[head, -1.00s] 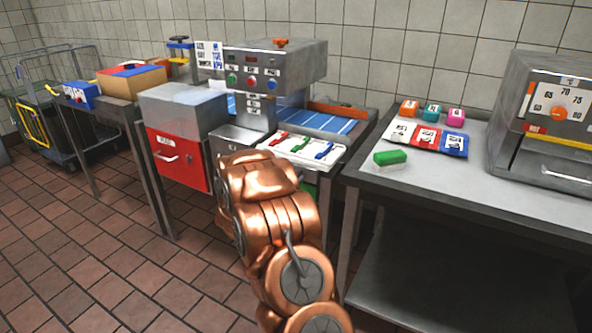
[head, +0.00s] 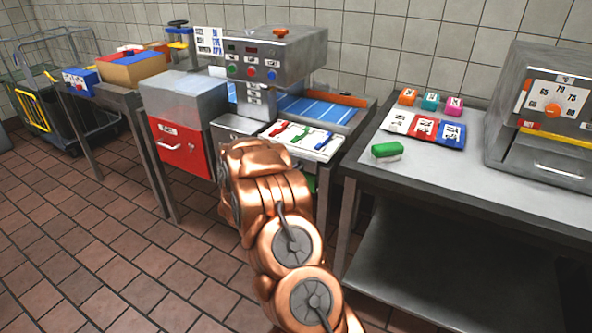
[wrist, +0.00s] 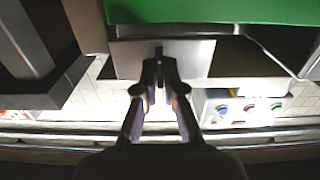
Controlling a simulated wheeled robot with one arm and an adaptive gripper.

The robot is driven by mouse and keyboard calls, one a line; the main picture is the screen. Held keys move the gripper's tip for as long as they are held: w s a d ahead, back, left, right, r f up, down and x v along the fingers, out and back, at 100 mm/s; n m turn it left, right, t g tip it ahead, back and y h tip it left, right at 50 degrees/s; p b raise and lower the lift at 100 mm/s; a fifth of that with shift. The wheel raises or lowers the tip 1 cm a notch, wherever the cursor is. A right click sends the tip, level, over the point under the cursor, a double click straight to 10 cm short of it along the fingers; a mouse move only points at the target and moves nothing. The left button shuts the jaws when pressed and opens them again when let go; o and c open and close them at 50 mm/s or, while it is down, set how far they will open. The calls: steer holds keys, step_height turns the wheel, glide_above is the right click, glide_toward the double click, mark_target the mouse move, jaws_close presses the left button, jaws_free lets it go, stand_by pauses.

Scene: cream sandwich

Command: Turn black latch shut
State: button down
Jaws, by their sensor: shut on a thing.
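In the wrist view, my gripper (wrist: 160,72) is shut, its two fingertips together on a small black latch (wrist: 159,51). The latch stands out in front of a pale grey metal plate (wrist: 190,57) under a green panel (wrist: 210,12). Only the latch's tip shows above my fingers, so its exact turn angle is hard to tell. In the head view, my copper arm hides the gripper and the latch. The arm reaches to the front of the steel machine (head: 300,57), below its white tray (head: 322,146).
A red-fronted box (head: 180,152) stands left of my arm. A steel table (head: 430,176) with a green block (head: 387,149) and an oven-like unit (head: 510,115) stands to the right. The tiled floor (head: 110,240) is open at the front left.

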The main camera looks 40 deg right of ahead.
steer(key=shift+f, duration=0.1)
steer(key=c, duration=1.3)
jaws_free()
steer(key=shift+a, duration=0.1)
steer(key=v, duration=1.1)
steer(key=shift+s+a, duration=0.1)
steer(key=shift+a, duration=0.3)
